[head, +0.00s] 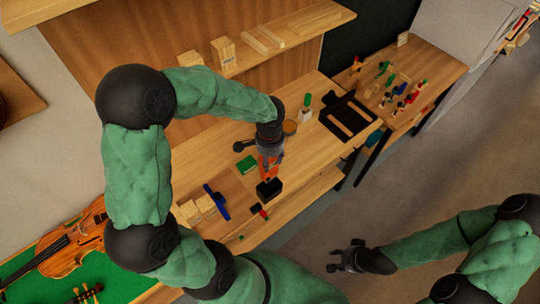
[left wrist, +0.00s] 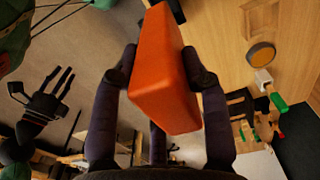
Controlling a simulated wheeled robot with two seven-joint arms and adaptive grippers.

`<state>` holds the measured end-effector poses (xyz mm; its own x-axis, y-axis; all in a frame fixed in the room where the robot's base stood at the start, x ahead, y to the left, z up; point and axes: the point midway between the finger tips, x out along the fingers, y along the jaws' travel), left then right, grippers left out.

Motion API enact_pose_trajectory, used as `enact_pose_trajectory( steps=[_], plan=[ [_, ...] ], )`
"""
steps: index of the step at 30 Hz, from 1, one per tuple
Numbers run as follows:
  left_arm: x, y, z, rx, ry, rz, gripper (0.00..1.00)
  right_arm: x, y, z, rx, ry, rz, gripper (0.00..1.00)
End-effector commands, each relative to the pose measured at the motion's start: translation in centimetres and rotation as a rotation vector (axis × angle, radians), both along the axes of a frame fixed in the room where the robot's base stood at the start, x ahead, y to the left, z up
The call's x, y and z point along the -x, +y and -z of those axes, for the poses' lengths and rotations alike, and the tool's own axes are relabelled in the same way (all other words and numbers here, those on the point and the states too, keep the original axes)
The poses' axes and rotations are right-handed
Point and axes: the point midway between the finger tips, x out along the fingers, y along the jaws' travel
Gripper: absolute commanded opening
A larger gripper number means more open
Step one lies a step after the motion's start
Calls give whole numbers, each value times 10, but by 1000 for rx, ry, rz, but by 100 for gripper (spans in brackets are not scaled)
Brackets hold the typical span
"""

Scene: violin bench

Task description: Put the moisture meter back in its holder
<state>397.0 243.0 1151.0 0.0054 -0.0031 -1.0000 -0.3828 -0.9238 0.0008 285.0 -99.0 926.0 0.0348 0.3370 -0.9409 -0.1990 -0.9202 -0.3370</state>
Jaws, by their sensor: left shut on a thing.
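The moisture meter is an orange block (head: 267,164), held in my left gripper (head: 268,157) over the bench. In the left wrist view the orange meter (left wrist: 165,75) sits between the two dark fingers, which press on its sides. A small black box (head: 269,188), which looks like the holder, stands on the bench just below the meter. I cannot tell whether the meter touches it or is partly inside it. The left wrist view does not clearly show the holder. My right gripper (head: 340,257) is open and empty over the floor, away from the bench; it also shows in the left wrist view (left wrist: 48,92).
A green block (head: 246,164), a blue tool (head: 217,202) and pale wood pieces (head: 197,208) lie left of the black box. A violin (head: 75,242) lies at lower left.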

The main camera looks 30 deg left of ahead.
Motion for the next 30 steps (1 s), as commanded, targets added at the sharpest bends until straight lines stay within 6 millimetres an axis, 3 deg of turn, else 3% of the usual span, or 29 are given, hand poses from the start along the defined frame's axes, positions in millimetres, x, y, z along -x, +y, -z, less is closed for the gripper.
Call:
enact_pose_trajectory(
  steps=[11,30],
  plan=[
    [0,0,9,-1,-1,-1,2,0,0,9,0,-1,0,40],
    [-1,0,62,-1,-1,-1,2,0,0,52,0,-1,0,40]
  ],
)
